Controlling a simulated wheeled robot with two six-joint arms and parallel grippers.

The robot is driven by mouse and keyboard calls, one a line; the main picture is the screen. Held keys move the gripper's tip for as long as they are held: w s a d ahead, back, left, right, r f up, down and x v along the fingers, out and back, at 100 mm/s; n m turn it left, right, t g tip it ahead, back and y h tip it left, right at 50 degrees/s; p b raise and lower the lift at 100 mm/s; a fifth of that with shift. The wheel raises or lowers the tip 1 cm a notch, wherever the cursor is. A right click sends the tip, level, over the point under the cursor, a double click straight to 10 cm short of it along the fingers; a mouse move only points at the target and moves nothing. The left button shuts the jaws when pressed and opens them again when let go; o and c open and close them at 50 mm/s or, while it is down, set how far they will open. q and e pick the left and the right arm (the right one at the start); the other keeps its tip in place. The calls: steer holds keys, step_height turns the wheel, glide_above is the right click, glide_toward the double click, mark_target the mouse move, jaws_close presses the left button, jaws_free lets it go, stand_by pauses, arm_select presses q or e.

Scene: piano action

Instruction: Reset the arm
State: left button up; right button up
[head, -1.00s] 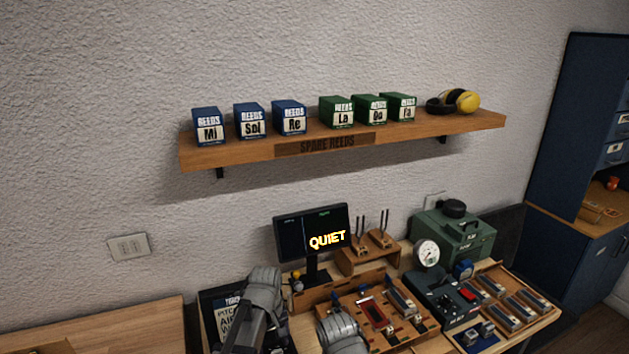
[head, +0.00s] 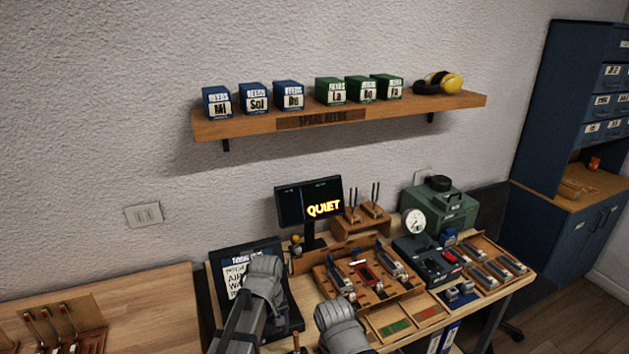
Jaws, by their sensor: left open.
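My left arm comes up from the bottom edge, with the grey left gripper (head: 265,277) at its end in front of a dark board with a printed sheet (head: 235,275). Its fingers are hard to make out; it is open and I see nothing held. My right arm's grey rounded end (head: 341,326) shows at the bottom middle, in front of the wooden bench. Its fingers are hidden, so its jaws cannot be judged.
A wooden reed tray (head: 372,277), a dark device (head: 428,262) and a green case (head: 440,207) crowd the bench. A monitor (head: 308,202) reads QUIET. A shelf (head: 410,107) with reed boxes hangs above.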

arm_select(q)
steer(key=s+d+m+y, duration=0.1)
steer(key=s+d+m, duration=0.4)
steer(key=s+m, duration=0.4)
steer(key=s, duration=0.3)
steer(key=shift+s+m, duration=0.25)
steer(key=shift+m, duration=0.15)
